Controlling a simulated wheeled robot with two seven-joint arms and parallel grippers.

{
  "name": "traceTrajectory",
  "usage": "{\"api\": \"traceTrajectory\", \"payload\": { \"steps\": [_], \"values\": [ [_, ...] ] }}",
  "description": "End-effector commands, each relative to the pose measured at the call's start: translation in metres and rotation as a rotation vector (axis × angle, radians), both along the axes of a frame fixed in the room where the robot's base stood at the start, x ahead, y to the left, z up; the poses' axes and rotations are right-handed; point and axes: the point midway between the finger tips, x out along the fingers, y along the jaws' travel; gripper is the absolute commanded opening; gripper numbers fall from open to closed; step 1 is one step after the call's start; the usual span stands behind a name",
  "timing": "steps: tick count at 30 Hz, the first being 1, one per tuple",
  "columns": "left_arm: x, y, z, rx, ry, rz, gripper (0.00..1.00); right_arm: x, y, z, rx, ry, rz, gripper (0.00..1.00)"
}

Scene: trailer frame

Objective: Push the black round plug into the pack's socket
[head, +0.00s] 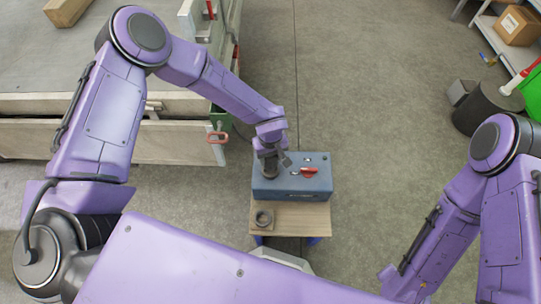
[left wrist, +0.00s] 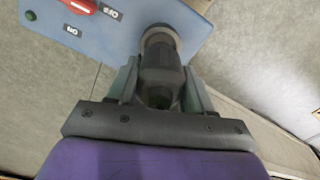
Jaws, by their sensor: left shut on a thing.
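The blue-grey pack (head: 315,186) sits on a small wooden-topped stand, with a red switch on its top. My left gripper (head: 271,158) is over the left part of the pack and is shut on the black round plug (head: 270,170). In the left wrist view the plug (left wrist: 160,75) is between the two fingers, in line with a grey-beige ring (left wrist: 159,36) at the pack's face (left wrist: 125,25). The plug's front end is at the ring; I cannot tell how deep it sits. The socket's inside is hidden. My right gripper is out of view.
A round dark holder (head: 263,218) is on the stand (head: 300,217) in front of the pack. The trailer frame (head: 170,140) with a red-handled latch is at the left. A black bin (head: 487,108) and shelves are at the right. The floor right of the pack is clear.

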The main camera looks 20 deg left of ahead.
Motion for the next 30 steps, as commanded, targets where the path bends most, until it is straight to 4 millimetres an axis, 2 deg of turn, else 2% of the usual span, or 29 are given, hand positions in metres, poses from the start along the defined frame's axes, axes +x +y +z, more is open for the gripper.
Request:
{"api": "traceTrajectory", "payload": {
  "steps": [10,30],
  "values": [
    [0.0,0.0,0.002,-0.001,-0.001,-0.001,0.39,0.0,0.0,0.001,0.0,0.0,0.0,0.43],
    [-0.001,-0.002,-0.011,-0.001,-0.001,0.0,0.39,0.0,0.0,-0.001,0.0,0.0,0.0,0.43]
  ]
}}
